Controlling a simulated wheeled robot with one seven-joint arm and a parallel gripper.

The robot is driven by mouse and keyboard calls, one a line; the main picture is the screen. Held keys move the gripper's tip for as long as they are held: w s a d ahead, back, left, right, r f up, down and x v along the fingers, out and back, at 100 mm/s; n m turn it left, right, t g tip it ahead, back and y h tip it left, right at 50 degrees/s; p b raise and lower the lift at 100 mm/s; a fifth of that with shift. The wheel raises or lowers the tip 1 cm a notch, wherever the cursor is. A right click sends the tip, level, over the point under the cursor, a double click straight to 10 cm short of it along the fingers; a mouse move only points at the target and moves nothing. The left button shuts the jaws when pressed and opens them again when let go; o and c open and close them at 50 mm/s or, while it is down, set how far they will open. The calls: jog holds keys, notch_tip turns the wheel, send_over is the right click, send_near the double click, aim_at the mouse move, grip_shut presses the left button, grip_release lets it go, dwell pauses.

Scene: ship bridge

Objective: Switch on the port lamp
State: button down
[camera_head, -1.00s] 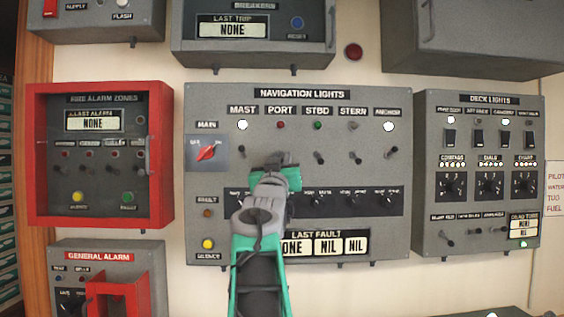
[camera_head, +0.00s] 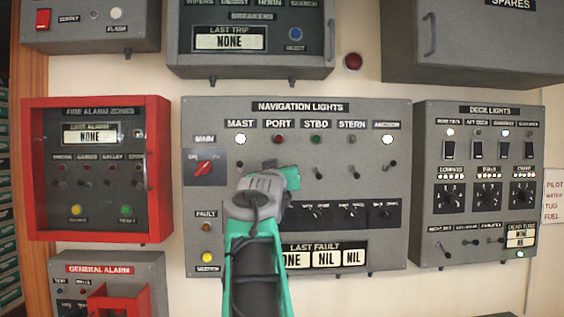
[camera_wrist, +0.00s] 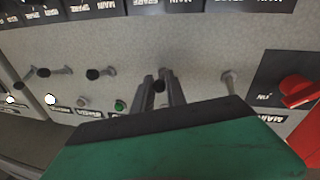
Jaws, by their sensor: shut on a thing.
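The navigation lights panel (camera_head: 330,122) is on the wall ahead. Its port lamp (camera_head: 278,139) looks dark red and unlit, under the PORT label (camera_head: 278,124). My gripper (camera_head: 271,165) is at the panel just below that lamp. In the wrist view, which shows the panel upside down, my gripper (camera_wrist: 162,88) has its fingers closed around the port toggle (camera_wrist: 160,86). In the head view the gripper hides this toggle. Whether it is tipped up or down I cannot tell. The port lamp is hidden in the wrist view.
The mast toggle (camera_wrist: 230,82) and starboard toggle (camera_wrist: 96,73) stand close on either side. The red main switch (camera_head: 204,168) is left of my gripper. The mast lamp (camera_head: 240,139) and anchor lamp (camera_head: 387,139) are lit white. The starboard lamp (camera_head: 317,139) is dark green.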

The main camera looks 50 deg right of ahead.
notch_tip(320, 180, up, 2)
jog(key=g+y+p, duration=0.1)
jog(key=y+p, duration=0.1)
jog(key=p, duration=0.3)
jog(key=shift+r, duration=0.2)
jog(key=g+y+p, duration=0.1)
jog(key=p, duration=0.4)
jog(key=shift+w+r+n+y, duration=0.1)
jog(key=shift+n+y, duration=0.3)
jog(key=c, duration=1.3)
grip_release()
jog(key=shift+d+f, duration=0.1)
jog(key=shift+f, duration=0.1)
jog(key=shift+c, duration=0.2)
jog(key=b+v, duration=0.1)
jog(key=v, duration=0.7)
jog(key=shift+b, duration=0.4)
jog(key=shift+w+d, duration=0.1)
jog(key=shift+w, duration=0.05)
